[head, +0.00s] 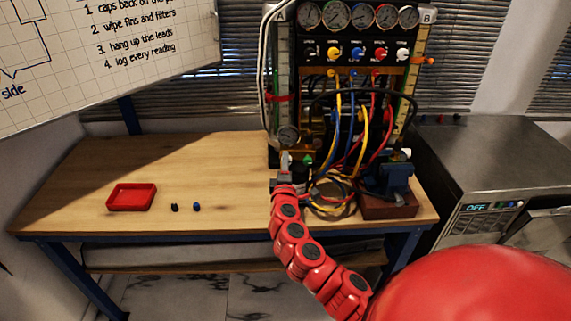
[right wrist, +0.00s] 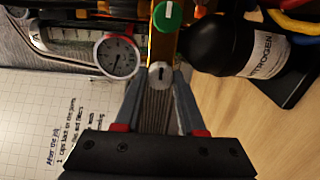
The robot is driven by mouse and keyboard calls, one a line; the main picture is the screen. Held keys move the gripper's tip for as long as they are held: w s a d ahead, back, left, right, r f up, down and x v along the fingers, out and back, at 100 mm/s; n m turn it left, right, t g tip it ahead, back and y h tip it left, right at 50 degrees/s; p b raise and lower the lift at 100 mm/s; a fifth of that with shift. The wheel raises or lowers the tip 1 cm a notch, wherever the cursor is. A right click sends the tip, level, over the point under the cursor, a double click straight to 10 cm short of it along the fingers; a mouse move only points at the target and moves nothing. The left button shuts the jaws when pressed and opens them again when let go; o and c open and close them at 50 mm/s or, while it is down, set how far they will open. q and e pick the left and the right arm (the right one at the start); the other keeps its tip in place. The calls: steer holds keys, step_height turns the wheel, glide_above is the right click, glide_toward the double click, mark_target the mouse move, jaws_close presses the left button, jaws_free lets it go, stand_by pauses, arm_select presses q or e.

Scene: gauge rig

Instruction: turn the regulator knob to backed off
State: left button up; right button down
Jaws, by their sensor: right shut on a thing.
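The regulator knob (right wrist: 157,108) is a grey ribbed cylinder in the right wrist view, with a pale end (right wrist: 160,74) that bears a small dark mark. My right gripper (right wrist: 160,88) is shut on it, one finger on each side. In the head view my right gripper (head: 284,174) is at the lower left of the gauge rig, just below a round gauge (head: 288,135). The knob's exact setting cannot be read. My left gripper is out of view.
A black bottle labelled nitrogen (right wrist: 236,45) and a green knob (right wrist: 167,15) are close to my right gripper. Hoses and a blue vise (head: 388,180) lie to its right. A red tray (head: 132,197) stands on the bench's left, which is mostly clear.

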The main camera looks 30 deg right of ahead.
steer(key=c, duration=0.5)
jaws_free()
steer(key=v, duration=1.7)
steer(key=shift+s, duration=0.2)
steer(key=shift+a, duration=0.1)
